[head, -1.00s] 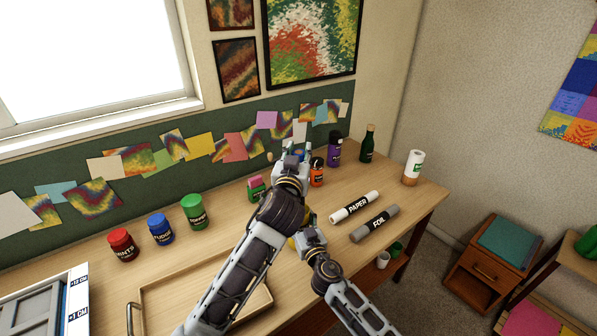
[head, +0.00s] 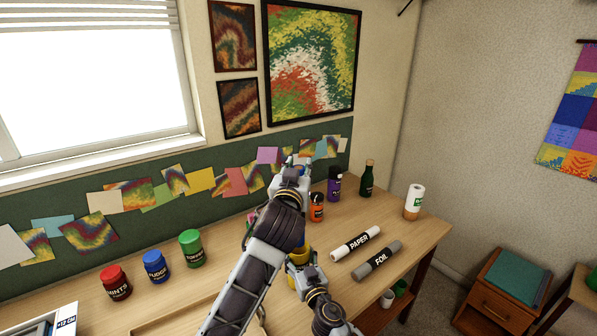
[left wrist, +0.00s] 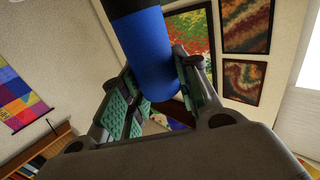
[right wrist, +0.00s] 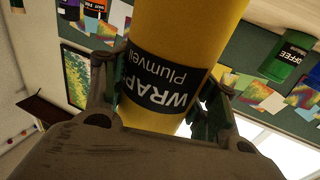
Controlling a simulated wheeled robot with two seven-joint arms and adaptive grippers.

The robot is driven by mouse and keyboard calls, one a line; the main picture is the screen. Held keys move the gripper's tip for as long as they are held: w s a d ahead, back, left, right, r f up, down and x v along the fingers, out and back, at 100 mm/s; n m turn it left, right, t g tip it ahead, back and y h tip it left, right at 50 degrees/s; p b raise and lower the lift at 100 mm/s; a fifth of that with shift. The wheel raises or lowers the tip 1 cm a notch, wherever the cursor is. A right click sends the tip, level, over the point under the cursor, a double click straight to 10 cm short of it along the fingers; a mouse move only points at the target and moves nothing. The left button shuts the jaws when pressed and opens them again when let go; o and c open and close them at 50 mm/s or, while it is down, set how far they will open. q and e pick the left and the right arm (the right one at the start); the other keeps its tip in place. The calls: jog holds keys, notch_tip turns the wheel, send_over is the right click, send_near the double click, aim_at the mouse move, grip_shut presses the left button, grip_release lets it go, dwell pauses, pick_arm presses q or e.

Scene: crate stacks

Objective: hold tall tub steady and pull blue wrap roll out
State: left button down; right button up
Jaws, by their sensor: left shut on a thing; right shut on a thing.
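The tall yellow tub (right wrist: 180,50) with a black label reading "WRAP" fills the middle of the right wrist view. My right gripper (head: 300,258) is shut on it, one finger on each side. In the head view only parts of the yellow tub (head: 293,283) show behind the right gripper. The blue wrap roll (left wrist: 157,62) is between the fingers of my left gripper (head: 289,168), which is shut on it above the tub. One rounded end shows near the fingers; the other runs out of view. I cannot tell whether its lower end is inside the tub.
On the table, a white PAPER roll (head: 355,243) and grey FOIL roll (head: 376,260) lie to the right. An orange jar (head: 316,208), purple bottle (head: 333,184) and green bottle (head: 367,178) stand behind. Red (head: 116,282), blue (head: 156,266) and green jars (head: 191,249) stand left.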

dwell(0.8)
jog(key=o, duration=1.1)
jog(key=shift+s, duration=0.1)
jog(key=shift+v, duration=5.9)
jog(key=shift+d, duration=0.2)
